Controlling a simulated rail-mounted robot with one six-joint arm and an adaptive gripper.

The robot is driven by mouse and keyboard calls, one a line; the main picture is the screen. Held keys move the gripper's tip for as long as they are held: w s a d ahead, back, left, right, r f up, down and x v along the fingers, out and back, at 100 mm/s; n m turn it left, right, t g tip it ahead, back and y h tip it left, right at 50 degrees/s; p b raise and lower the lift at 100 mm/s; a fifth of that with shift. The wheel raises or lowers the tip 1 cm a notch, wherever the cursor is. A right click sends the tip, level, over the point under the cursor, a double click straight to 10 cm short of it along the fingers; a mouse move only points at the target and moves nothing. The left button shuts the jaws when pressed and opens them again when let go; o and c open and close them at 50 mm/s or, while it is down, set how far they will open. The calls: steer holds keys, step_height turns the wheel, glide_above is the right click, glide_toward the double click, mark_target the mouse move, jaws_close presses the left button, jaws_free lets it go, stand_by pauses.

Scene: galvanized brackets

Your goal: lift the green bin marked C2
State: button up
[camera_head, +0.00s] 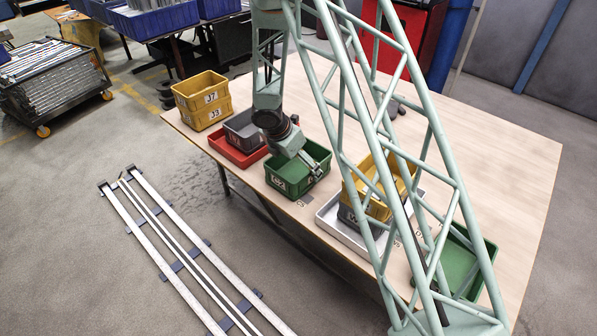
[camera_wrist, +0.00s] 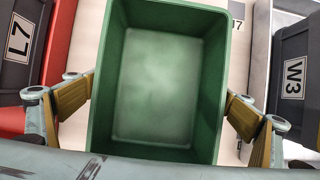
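A green bin (camera_head: 302,172) stands on the wooden table near its front edge. A second green bin (camera_head: 457,262) is at the right end of the table, partly covered by a pale green lattice frame.
Left of the bin, a grey bin (camera_head: 243,130) marked L7 in the wrist view stands in a red tray (camera_head: 228,150). Yellow bins (camera_head: 202,100) are stacked further left. On the right, a white tray (camera_head: 330,222) holds a yellow bin (camera_head: 375,200) over a grey W3 bin (camera_wrist: 295,75).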

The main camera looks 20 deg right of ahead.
mark_target(298, 174)
steer(key=c, duration=0.6)
steer(key=shift+r, duration=0.15)
steer(key=shift+r+p, duration=0.85)
steer(key=shift+r, duration=0.95)
steer(key=s+a, duration=0.3)
steer(key=s, duration=0.1)
steer(key=s+a+b, duration=0.1)
steer(key=s+a, duration=0.2)
steer(key=s, duration=0.1)
steer(key=s+a+r, duration=0.1)
steer(key=s+a, duration=0.2)
steer(key=s, duration=0.2)
steer(key=shift+s, duration=0.1)
